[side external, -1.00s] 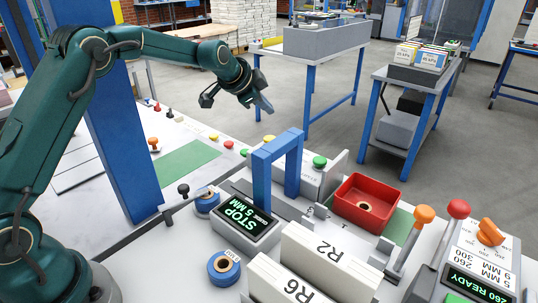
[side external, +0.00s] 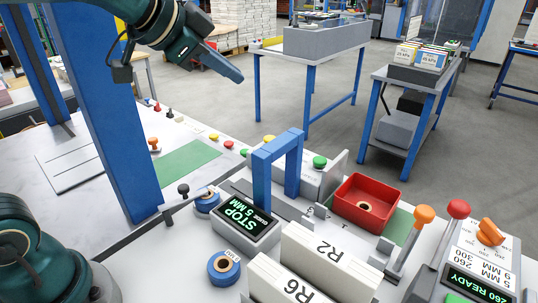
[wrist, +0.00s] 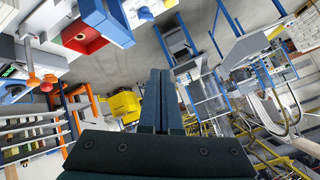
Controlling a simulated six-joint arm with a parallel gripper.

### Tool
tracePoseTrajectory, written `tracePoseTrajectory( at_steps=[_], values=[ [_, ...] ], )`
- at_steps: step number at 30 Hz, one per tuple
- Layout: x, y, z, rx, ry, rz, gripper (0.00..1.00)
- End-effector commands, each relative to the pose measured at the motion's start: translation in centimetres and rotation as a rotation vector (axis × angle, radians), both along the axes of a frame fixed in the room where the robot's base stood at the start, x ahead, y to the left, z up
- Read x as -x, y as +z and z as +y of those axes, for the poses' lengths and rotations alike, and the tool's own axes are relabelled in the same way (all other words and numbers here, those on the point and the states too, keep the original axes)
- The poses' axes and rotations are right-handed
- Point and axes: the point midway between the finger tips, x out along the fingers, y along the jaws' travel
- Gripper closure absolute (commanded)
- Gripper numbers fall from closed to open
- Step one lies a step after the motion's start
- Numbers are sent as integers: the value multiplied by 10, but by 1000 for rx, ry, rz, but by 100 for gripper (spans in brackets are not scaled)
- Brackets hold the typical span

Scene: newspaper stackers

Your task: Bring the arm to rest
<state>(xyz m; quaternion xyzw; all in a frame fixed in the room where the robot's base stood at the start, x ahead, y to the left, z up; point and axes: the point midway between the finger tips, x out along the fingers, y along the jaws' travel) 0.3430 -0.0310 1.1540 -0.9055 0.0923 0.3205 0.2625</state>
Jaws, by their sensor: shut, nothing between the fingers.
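My gripper (side external: 222,64) is at the upper left of the side external view, raised in the air above the bench and clear of everything on it. Its two fingers lie together, pointing down and to the right. The wrist view shows the fingers (wrist: 164,100) side by side with nothing held between them. My arm comes in from the top left edge, and most of its upper links are out of the frame.
A blue arch (side external: 277,148) stands on the bench by the STOP 5 MM display (side external: 243,218). A red tray (side external: 363,203) and levers with an orange knob (side external: 424,214) and red knob (side external: 458,209) are at right. A blue post (side external: 107,120) stands at left. Air around my gripper is free.

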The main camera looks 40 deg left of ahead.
Motion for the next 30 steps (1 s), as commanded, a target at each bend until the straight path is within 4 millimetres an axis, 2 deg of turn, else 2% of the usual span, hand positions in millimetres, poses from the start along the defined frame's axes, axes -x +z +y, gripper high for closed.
tracePoseTrajectory(
  at_steps=[1,5,9,12,15,18,30],
  values=[
    [21,-2,-4,27,15,10,100],
    [73,-22,-10,115,81,75,100],
    [124,-56,-13,209,177,169,100],
    [155,-85,-12,267,260,251,100],
    [177,-109,-11,312,350,343,100],
    [185,-119,-10,343,414,390,100],
    [184,-117,-10,357,427,385,100]
  ],
)
